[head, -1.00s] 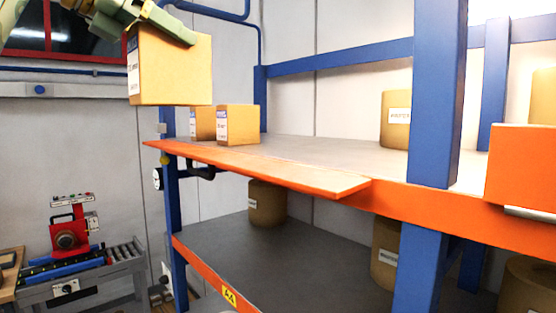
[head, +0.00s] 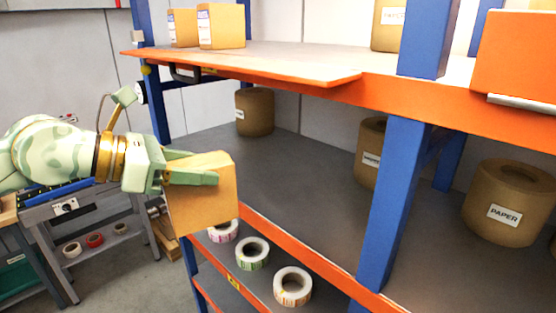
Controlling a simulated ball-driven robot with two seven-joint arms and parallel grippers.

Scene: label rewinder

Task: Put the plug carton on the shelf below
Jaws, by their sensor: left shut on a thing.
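My left gripper (head: 192,170) is shut on the plug carton (head: 207,209), a plain tan box seen slightly tilted. It holds the carton in front of the left end of the lower shelf (head: 300,160), at about that shelf's height and below the upper shelf. The carton hides part of the lower shelf's orange front beam (head: 290,245). Whether the carton touches the beam cannot be told. The grey lower shelf is bare across its front left and middle. My right gripper is not in view.
Brown paper rolls (head: 254,112) stand at the back and right (head: 506,203) of the lower shelf. The upper shelf's orange edge (head: 240,71) overhangs above. A blue upright (head: 392,205) stands right of the free room. Label rolls (head: 252,253) lie on a level below.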

